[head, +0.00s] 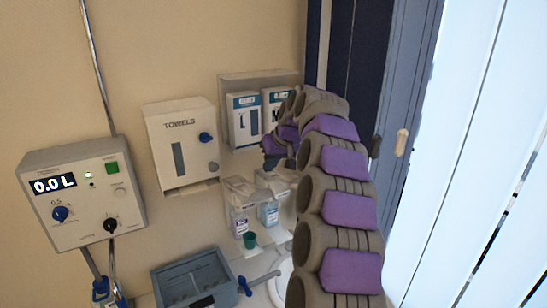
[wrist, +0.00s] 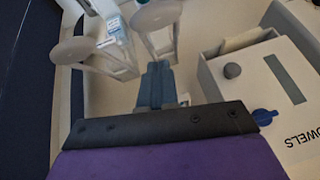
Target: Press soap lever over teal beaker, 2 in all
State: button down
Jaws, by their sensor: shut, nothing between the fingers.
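Two wall soap dispensers hang side by side below the glove boxes in the head view, a left one (head: 238,190) and a right one (head: 273,182), each with a labelled bottle. The teal beaker (head: 250,240) is small and stands below the left dispenser. In the wrist view two pale, rounded lever paddles show, one at left (wrist: 85,51) and one at top centre (wrist: 157,15). My gripper (wrist: 157,68) is shut and empty, its tip close to the paddles; contact cannot be told. In the head view my gripper (head: 272,150) is dark, above the right dispenser. The wrist view does not show the beaker.
A towel dispenser (head: 180,130) with a blue knob is left of the soap dispensers, at right in the wrist view. A control box (head: 68,215) reads 0.0 L. A grey basin (head: 190,280) lies below. Glove boxes (head: 243,118) are above. A white basin edge (head: 280,287) shows beside my arm.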

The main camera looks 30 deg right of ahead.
send_over(265, 192)
notch_tip(265, 192, down, 5)
jog(key=shift+w+f+p, duration=0.1)
jog(key=shift+p, duration=0.35)
jog(key=shift+s+a+f, duration=0.1)
jog(key=shift+s+f, duration=0.15)
jog(key=shift+f, duration=0.4)
jog(key=shift+s+a+f, duration=0.1)
jog(key=shift+s+f, duration=0.15)
jog(key=shift+f, duration=0.4)
jog(key=shift+f, duration=0.1)
jog(key=s+f+t+b, duration=0.3)
jog(key=f+b, duration=0.4)
jog(key=b, duration=0.2)
jog(key=shift+f, duration=0.2)
